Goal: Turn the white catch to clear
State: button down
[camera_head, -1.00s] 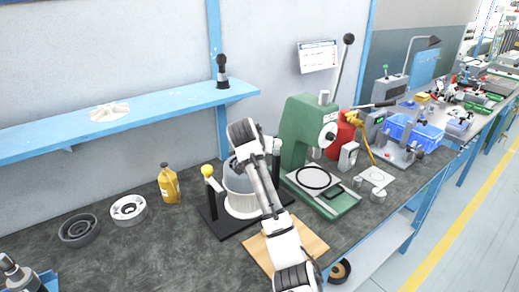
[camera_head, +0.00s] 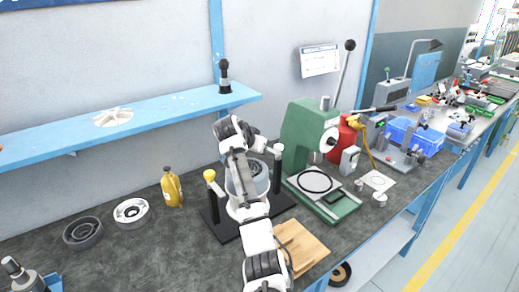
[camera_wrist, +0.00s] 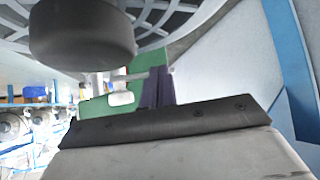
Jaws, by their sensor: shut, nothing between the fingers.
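The white catch (camera_head: 278,148) is a white knob on top of a dark post, at the right of the blower housing (camera_head: 236,187) in the head view. In the wrist view it seems to be the white piece (camera_wrist: 121,88) with a thin bar, left of my fingers. My gripper (camera_wrist: 158,86) is shut and empty, close to the catch; I cannot tell whether it touches. In the head view my gripper is beside the catch, over the housing, its fingertips hard to make out. A second post with a yellow knob (camera_head: 209,175) stands left of the housing.
A green press (camera_head: 307,135) stands close on the right. A wooden board (camera_head: 301,247) lies in front. A yellow bottle (camera_head: 171,188), a white ring (camera_head: 131,211) and a grey ring (camera_head: 83,233) are at the left. A blue shelf (camera_head: 180,108) runs behind.

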jog(key=shift+w+d, duration=0.1)
jog(key=shift+w, duration=0.4)
jog(key=shift+d, duration=0.1)
dwell(0.5)
jog(key=shift+s+d, duration=0.35)
jog(key=shift+s, duration=0.35)
jog(key=shift+r, duration=0.1)
